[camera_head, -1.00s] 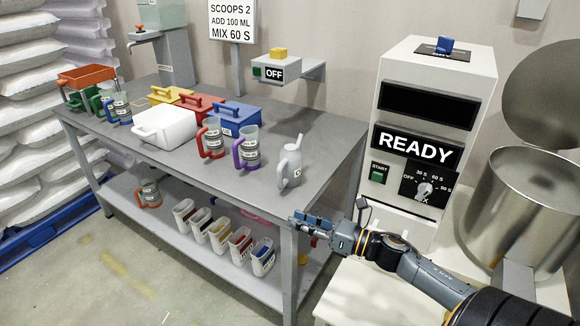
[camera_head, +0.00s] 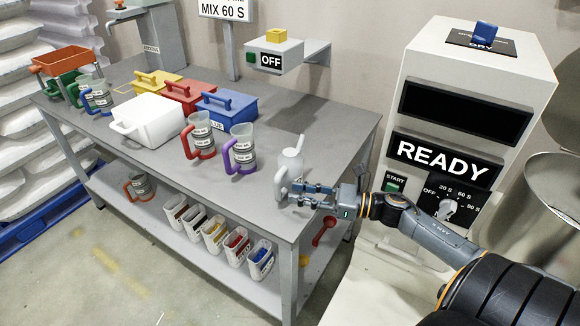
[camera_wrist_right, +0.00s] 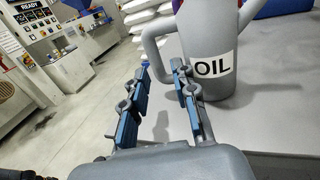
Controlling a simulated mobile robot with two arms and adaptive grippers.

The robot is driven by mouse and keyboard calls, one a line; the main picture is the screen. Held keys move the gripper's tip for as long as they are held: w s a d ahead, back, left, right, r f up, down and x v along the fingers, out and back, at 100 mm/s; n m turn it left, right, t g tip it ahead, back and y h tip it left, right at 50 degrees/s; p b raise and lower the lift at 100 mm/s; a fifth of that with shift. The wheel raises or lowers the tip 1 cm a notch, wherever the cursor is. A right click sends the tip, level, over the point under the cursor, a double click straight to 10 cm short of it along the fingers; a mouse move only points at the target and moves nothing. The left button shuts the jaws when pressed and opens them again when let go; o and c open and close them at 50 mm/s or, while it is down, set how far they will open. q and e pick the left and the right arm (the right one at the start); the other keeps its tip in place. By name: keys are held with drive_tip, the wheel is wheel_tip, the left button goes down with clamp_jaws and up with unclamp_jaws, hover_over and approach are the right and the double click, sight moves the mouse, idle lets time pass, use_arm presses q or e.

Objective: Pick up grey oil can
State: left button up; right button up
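The grey oil can (camera_head: 290,165) stands upright near the right front corner of the table's top, its thin spout pointing up. In the right wrist view the can (camera_wrist_right: 208,60) shows its OIL label, with its loop handle toward the gripper. My right gripper (camera_head: 298,194) is at the can's front right, fingers pointing left. In the wrist view its blue-padded fingers (camera_wrist_right: 160,95) are apart, with the handle's lower part near the right finger's tip. Whether they touch I cannot tell. Nothing is held between the fingers. My left gripper is not in view.
On the grey table (camera_head: 330,125) stand a purple-handled cup (camera_head: 242,150), a red-handled cup (camera_head: 200,137), a white container (camera_head: 148,120) and a blue box (camera_head: 226,115). The READY machine (camera_head: 460,110) stands to the right. Several labelled bins sit on the lower shelf.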

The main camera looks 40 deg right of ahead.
sight(278, 198)
drive_tip(key=w+a, duration=0.1)
drive_tip(key=w+a+r+p, duration=0.1)
drive_tip(key=shift+a+r, duration=0.1)
drive_tip(key=shift+a, duration=0.3)
drive_tip(key=shift+f+x, duration=0.2)
drive_tip(key=shift+x, duration=0.85)
drive_tip(key=shift+w, duration=0.3)
drive_tip(key=shift+c, duration=0.6)
drive_tip(key=shift+f, duration=0.1)
clamp_jaws()
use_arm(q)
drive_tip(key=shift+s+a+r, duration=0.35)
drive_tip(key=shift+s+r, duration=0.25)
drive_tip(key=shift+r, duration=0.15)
